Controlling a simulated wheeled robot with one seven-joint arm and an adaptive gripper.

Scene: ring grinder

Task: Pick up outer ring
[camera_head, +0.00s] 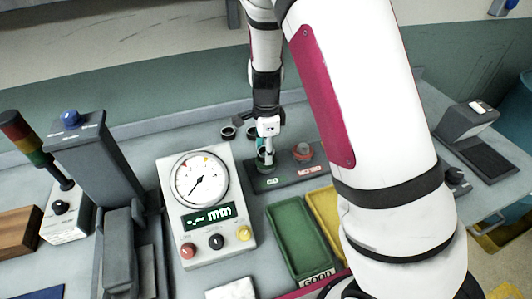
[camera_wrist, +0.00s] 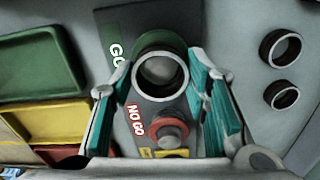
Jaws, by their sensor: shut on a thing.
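A dark outer ring with a pale rim (camera_wrist: 160,98) sits between my gripper's fingertips (camera_wrist: 150,73) in the wrist view. My gripper is shut on it. The ring is at the green GO end of the gauge block (camera_wrist: 122,125); I cannot tell whether it still touches the block. In the head view my gripper (camera_head: 266,146) points down over the block's left end (camera_head: 264,183), and the ring is partly hidden by the fingers. Two more dark rings lie on the table, at the right of the wrist view (camera_wrist: 268,50) (camera_wrist: 270,97).
The red NO GO plug (camera_head: 303,151) stands right of my gripper. The dial gauge box (camera_head: 210,225) is to the left. A green tray (camera_head: 292,235) and a yellow tray (camera_head: 325,215) lie in front. The two loose rings show behind, near my gripper.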

